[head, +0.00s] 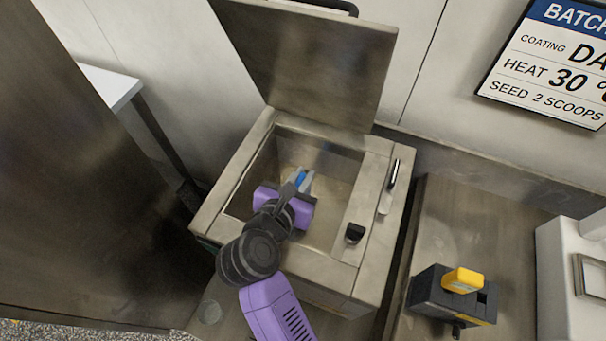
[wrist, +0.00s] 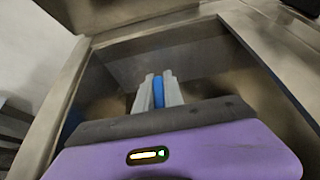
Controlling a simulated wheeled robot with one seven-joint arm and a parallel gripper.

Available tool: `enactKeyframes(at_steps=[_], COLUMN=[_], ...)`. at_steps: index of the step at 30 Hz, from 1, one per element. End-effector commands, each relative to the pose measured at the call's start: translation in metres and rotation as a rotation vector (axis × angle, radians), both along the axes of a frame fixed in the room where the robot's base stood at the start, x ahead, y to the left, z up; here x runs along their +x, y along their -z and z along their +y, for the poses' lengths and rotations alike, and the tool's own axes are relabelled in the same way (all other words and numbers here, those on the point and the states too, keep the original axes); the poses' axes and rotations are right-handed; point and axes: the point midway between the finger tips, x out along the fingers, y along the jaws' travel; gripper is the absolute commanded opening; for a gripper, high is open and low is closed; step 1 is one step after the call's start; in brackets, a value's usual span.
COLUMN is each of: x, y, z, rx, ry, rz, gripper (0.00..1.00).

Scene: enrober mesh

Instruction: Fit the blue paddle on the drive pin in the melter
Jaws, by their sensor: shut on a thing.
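The melter (head: 360,215) is a steel box with its lid raised at the back. My gripper (head: 301,182) reaches down into its open well. My gripper is shut on the blue paddle (head: 301,177), and only a small blue part of it shows between the fingers. In the wrist view the blue paddle (wrist: 158,91) is a narrow strip between the two grey fingers (wrist: 158,92). The lower end of the paddle is hidden. The drive pin does not show in either view, so I cannot tell whether the paddle touches it.
The raised lid (head: 315,60) stands behind the well. A black knob (head: 355,233) and a handle (head: 393,174) sit on the melter's right side. A black and yellow device (head: 452,293) lies on the bench to the right.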

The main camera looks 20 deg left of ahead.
Motion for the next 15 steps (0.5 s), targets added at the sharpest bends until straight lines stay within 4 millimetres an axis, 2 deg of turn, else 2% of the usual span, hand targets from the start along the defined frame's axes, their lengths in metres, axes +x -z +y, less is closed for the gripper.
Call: enactKeyframes(at_steps=[2,3,6,15], x=[0.0001,0.0001,0.0001,0.0001], y=[0.0021,0.0014,0.0012,0.0013], z=[0.0,0.0001,0.0001,-0.0001], rx=[0.0,0.0,0.0,0.0], ry=[0.0,0.0,0.0,0.0], rz=[-0.001,-0.001,-0.001,0.0], gripper=[0.0,0.18,0.38,0.38])
